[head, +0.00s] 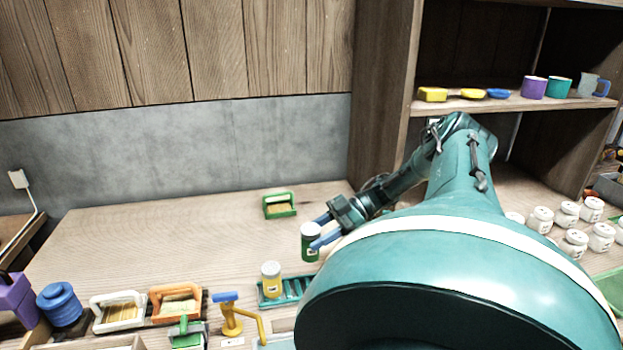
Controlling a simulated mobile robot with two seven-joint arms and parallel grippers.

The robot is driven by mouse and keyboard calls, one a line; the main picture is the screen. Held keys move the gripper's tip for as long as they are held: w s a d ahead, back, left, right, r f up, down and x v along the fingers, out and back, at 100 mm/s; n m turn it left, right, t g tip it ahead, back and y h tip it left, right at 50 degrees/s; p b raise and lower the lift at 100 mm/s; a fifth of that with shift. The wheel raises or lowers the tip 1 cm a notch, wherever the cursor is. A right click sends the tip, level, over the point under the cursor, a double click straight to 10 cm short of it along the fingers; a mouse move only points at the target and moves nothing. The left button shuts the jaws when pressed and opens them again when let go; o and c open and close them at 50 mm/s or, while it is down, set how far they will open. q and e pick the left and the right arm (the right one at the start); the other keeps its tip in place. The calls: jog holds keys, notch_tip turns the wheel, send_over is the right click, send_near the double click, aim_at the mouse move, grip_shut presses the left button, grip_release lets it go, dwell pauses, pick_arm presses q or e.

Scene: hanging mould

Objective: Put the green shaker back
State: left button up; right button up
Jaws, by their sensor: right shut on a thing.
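The green shaker (309,246) has a pale lid and stands upright between the fingers of my right gripper (322,232). The gripper is shut on it, reaching in from the right. I cannot tell whether the shaker's base touches the wooden table (170,230). A green ribbed rack (297,287) lies just in front of and below the shaker in the picture. A yellow shaker (271,279) stands at the rack's left end. My right arm hides part of the table to the right. My left gripper is not in view.
A green-framed block (279,206) sits behind the shaker. Brushes, a yellow tool (232,318) and a blue jar (60,304) line the front left. Several white jars (541,219) stand at right, below a shelf (512,104) with cups. The table's left middle is clear.

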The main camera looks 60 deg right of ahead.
aim_at(318, 255)
notch_tip(318, 255, down, 6)
jog(key=b, duration=0.3)
jog(key=shift+b, duration=0.4)
jog(key=shift+f, duration=0.2)
notch_tip(318, 255, down, 3)
jog(key=shift+f+b, duration=0.1)
jog(key=shift+b, duration=1.1)
jog(key=shift+f, duration=0.3)
jog(key=shift+r, duration=0.1)
jog(key=o, duration=0.9)
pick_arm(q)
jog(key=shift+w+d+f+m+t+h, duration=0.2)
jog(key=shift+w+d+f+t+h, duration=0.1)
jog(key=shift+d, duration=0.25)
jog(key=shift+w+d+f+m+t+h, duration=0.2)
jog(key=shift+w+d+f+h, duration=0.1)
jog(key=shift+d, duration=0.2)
pick_arm(e)
jog(key=shift+o, duration=0.3)
